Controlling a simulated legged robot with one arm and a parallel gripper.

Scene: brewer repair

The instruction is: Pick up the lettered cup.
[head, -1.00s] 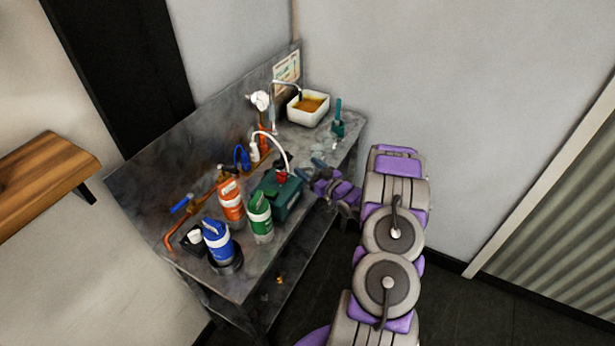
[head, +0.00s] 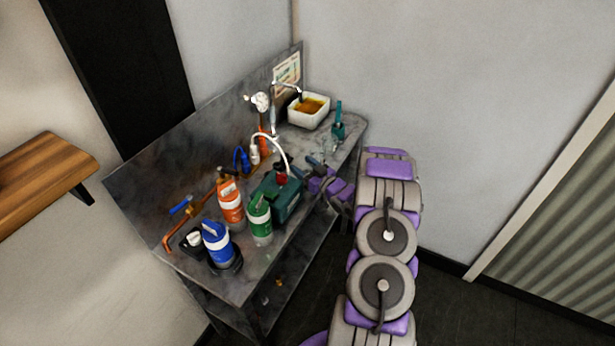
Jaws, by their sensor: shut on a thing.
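My gripper (head: 313,163) is at the right part of the grey workbench (head: 262,278), just right of the green box. It is shut on a small clear cup (head: 323,150), which is pale and hard to make out against the bench. No lettering can be read on it at this size. The fingers and purple wrist hide part of it, and I cannot tell whether it is clear of the bench top.
A green box (head: 287,203) with a red top and white hose stands left of my gripper. Blue (head: 217,248), green (head: 260,222) and orange (head: 231,208) bottles stand nearer the front. A white basin (head: 309,119) with amber liquid and a teal tool (head: 338,128) are behind.

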